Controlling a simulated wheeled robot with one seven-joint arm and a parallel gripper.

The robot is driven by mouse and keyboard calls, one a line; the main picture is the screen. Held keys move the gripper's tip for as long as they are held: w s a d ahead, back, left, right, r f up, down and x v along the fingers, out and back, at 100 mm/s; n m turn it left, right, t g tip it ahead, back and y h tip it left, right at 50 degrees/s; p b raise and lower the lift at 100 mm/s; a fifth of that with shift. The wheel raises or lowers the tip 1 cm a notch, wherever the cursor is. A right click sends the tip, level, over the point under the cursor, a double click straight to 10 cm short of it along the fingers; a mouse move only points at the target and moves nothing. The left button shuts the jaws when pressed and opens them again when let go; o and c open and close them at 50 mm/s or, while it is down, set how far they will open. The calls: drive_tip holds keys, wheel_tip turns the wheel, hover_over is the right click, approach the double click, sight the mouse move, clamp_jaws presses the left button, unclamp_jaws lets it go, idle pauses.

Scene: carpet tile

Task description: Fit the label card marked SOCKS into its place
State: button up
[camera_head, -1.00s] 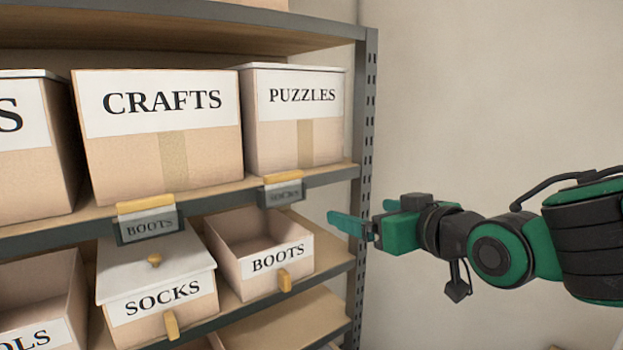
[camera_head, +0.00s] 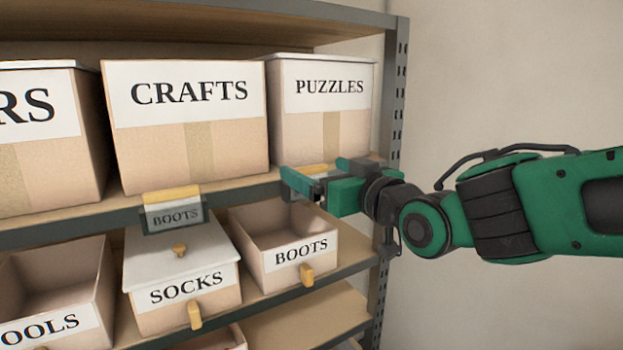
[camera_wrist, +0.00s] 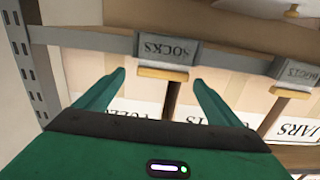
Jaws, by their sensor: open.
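The SOCKS label card (camera_wrist: 168,50) sits in a dark holder on the shelf edge, upside down in the wrist view, with a yellow tab (camera_wrist: 162,73) along one edge. My gripper (camera_wrist: 160,80) is open and empty, its fingers on either side of the tab, not visibly touching it. In the head view my gripper (camera_head: 300,184) is at the shelf edge below the PUZZLES box and hides the SOCKS card. The BOOTS card (camera_head: 175,215) is in the holder to the left, above the lidded SOCKS box (camera_head: 185,285). It also shows in the wrist view (camera_wrist: 298,70).
The open BOOTS box (camera_head: 300,255) stands below my gripper, right of the SOCKS box. The CRAFTS box (camera_head: 190,150) and PUZZLES box (camera_head: 318,120) stand on the shelf above. A perforated post (camera_head: 398,110) bounds the shelf on the right, with bare wall beyond.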

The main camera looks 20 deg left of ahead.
sight(310, 166)
drive_tip(key=shift+f+x, duration=0.2)
drive_tip(key=shift+x, duration=1.6)
drive_tip(key=shift+s+a, duration=0.1)
drive_tip(key=shift+c, duration=0.5)
drive_tip(key=c, duration=1)
drive_tip(key=shift+r, duration=0.1)
drive_tip(key=shift+r, duration=0.55)
drive_tip(key=r, duration=0.3)
drive_tip(key=shift+s+a+r, duration=0.1)
drive_tip(key=shift+s+r, duration=0.1)
drive_tip(key=shift+s, duration=0.2)
drive_tip(key=s+a+r, duration=0.2)
drive_tip(key=s+r, duration=0.4)
drive_tip(key=s, duration=0.4)
drive_tip(key=shift+s+a+r, duration=0.2)
drive_tip(key=shift+s+a, duration=0.05)
drive_tip(key=shift+a, duration=0.15)
